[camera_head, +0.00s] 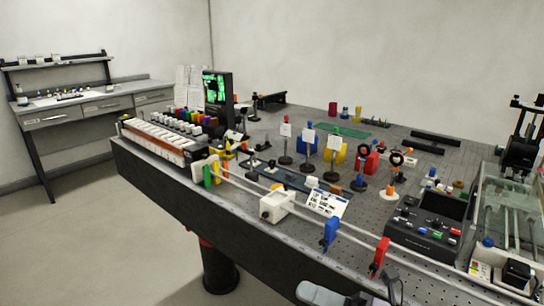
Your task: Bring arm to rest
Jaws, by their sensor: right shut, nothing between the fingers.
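My right gripper (391,277) shows at the bottom edge, right of centre, dark and partly cut off by the frame. It is shut and empty, close to the front edge of the optical bench (300,252). A grey rounded part of my arm (322,294) shows left of it. A red clamp block (380,256) on the front rail is just above the gripper in the picture; I cannot tell the gap between them. My left gripper is not in view.
A blue block (330,233) and a white block (277,206) sit along the front rail. A control box (428,232) with coloured buttons stands to the right. Posts with cards stand mid-bench. The floor (80,245) left of the bench is clear.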

